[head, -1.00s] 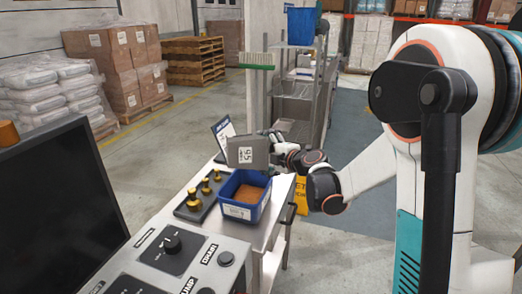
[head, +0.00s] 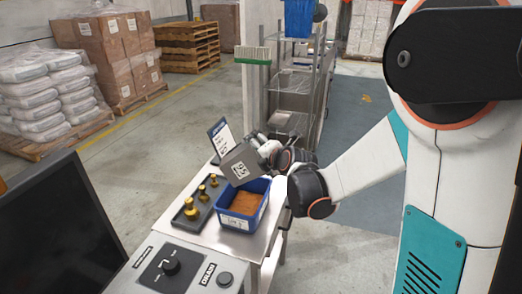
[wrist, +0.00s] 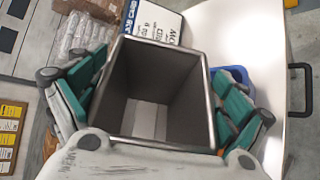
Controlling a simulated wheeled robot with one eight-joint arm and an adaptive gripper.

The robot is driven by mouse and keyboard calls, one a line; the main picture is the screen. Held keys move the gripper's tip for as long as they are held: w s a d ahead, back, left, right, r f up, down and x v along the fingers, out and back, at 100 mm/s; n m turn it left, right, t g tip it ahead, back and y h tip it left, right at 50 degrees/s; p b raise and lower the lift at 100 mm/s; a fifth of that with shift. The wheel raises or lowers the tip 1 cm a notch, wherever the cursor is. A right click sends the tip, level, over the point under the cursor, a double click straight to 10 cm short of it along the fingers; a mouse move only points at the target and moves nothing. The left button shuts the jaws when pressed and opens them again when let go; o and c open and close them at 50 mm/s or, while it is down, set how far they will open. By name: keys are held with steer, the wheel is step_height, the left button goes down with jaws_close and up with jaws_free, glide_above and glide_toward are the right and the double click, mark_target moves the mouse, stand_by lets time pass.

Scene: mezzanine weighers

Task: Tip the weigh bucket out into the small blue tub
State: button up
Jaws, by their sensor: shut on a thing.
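The grey weigh bucket (head: 241,167), with a white number label, is held above the small blue tub (head: 239,222) and tilted. My gripper (head: 262,147) is shut on it; in the wrist view its teal fingers press on both sides of the bucket (wrist: 164,50). The bucket's inside looks bare down to its grey bottom, with no material seen there. The blue tub stands upright on the bench and holds orange-brown granules (head: 242,203). In the wrist view only a strip of the tub (wrist: 236,74) shows behind the bucket.
A dark tray with brass weights (head: 201,200) lies left of the tub. A printed sign (head: 220,135) stands behind the bucket. A control panel (head: 182,268) and dark monitor (head: 60,235) are in front. The metal bench top (head: 259,236) is narrow beside the tub.

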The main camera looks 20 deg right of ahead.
mark_target(242, 146)
steer(key=n+h+p, duration=0.1)
steer(key=a+r+n+h+p, duration=0.2)
steer(key=shift+w+a+r+n+g, duration=0.1)
steer(key=shift+a+r+n+g, duration=0.1)
steer(key=shift+a+n+g, duration=0.15)
steer(key=shift+w+a+n+h+b, duration=0.1)
steer(key=shift+a+n+h+b, duration=0.35)
steer(key=shift+a+n+h, duration=0.45)
steer(key=shift+w+a+r+n+h+b, duration=0.1)
steer(key=shift+a+r+n+h+b, duration=0.15)
steer(key=shift+n+h, duration=0.25)
steer(key=shift+a+r+n+h+b, duration=0.15)
steer(key=shift+a+n+h+b, duration=0.2)
steer(key=shift+n+h, duration=0.15)
steer(key=s+d+f+n+y+b, duration=0.1)
steer(key=s+d+f, duration=0.2)
steer(key=s, duration=0.5)
steer(key=shift+s+d+f, duration=0.15)
steer(key=shift+s+f, duration=0.05)
steer(key=shift+s, duration=0.15)
